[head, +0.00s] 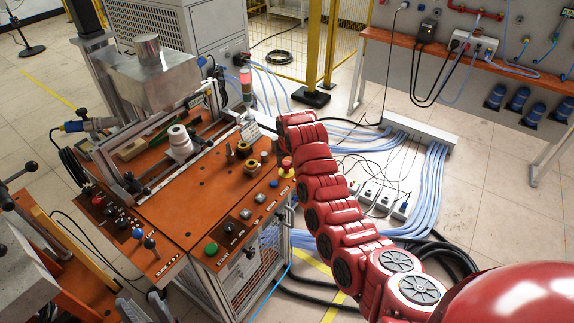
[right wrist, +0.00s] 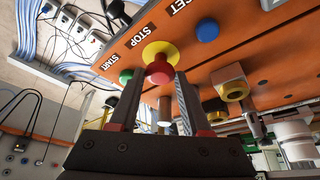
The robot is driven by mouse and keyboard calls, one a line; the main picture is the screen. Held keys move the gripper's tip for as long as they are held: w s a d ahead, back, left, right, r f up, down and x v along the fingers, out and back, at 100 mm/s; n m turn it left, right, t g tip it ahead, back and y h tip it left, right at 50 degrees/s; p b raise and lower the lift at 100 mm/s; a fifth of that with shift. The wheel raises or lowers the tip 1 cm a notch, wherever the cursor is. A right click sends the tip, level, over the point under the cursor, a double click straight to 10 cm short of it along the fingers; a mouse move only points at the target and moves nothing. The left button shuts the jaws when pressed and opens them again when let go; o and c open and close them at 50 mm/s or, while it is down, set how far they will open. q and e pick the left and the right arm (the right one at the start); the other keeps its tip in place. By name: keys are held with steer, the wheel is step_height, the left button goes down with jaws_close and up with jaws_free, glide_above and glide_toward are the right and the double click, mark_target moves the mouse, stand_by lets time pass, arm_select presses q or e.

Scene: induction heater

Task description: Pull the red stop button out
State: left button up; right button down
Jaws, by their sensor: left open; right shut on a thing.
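The red stop button (head: 287,162) sits on a yellow base at the right edge of the orange panel. In the right wrist view, the red button (right wrist: 159,72) stands in front of its yellow disc, beside the STOP label. My right gripper (right wrist: 158,80) is shut on the button, one dark finger on each side of it. In the head view, my right gripper is hidden by my red arm. My left gripper (head: 146,305) is open and empty at the bottom left, away from the button.
A blue button (right wrist: 206,28) and a green button (right wrist: 126,76) flank the stop button. A brass hex fitting (right wrist: 230,84) stands nearby on the panel. Blue hoses (head: 432,190) and power strips lie on the floor right of the machine.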

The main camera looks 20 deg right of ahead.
steer(key=c, duration=0.7)
jaws_free()
steer(key=shift+w+r, duration=0.1)
steer(key=shift+r, duration=0.1)
steer(key=o, duration=0.3)
steer(key=shift+o, duration=0.2)
steer(key=d+p+v, duration=0.1)
steer(key=v, duration=1.6)
steer(key=shift+s+a+r, duration=0.2)
steer(key=shift+a, duration=0.3)
